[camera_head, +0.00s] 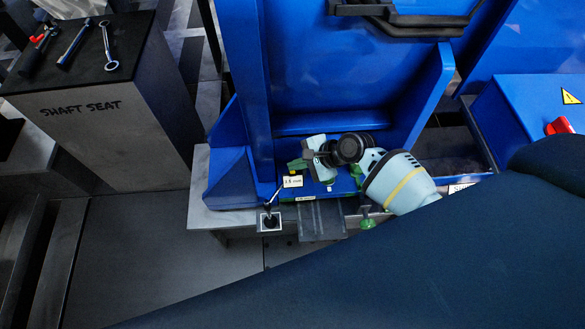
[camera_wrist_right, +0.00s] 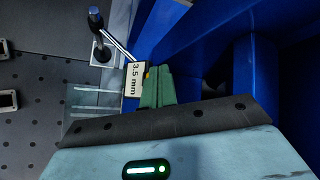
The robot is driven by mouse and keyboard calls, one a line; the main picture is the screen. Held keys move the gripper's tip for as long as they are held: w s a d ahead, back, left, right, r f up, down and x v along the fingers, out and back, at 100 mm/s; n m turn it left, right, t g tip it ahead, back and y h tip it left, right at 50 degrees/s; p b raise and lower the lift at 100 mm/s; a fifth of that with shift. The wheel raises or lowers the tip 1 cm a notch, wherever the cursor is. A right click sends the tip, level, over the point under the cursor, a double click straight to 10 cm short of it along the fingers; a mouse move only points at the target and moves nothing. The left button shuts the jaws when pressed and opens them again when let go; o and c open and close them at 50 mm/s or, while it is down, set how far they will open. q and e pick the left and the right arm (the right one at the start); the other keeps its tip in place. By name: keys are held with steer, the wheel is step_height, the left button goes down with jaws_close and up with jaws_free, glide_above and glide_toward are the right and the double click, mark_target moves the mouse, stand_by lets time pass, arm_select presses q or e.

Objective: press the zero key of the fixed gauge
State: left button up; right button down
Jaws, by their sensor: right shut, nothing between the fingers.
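The fixed gauge's small white display (camera_head: 292,181) stands at the foot of the blue frame in the head view. It also shows in the right wrist view (camera_wrist_right: 135,79), where it reads 3.5 mm. A thin rod joins it to a post on a small square base (camera_head: 270,222). A small yellow spot beside the display may be a key; I cannot read it. My right gripper (camera_head: 298,166) is shut and empty, its green fingers (camera_wrist_right: 160,86) right beside the display. I cannot tell whether they touch it. My left gripper is not in view.
The blue frame (camera_head: 235,80) rises close behind the gauge. A clear plate (camera_head: 322,217) lies in front. A block marked SHAFT SEAT (camera_head: 80,125) with several tools on top stands at the left. The grey floor (camera_head: 150,250) in front of it is clear.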

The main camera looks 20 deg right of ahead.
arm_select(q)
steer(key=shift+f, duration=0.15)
arm_select(e)
steer(key=shift+f, duration=0.4)
steer(key=shift+r, duration=0.1)
stand_by(0.6)
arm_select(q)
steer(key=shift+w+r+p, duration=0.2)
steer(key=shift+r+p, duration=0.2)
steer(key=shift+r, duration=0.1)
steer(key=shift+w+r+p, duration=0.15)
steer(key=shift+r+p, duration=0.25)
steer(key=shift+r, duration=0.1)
arm_select(e)
steer(key=shift+r, duration=0.75)
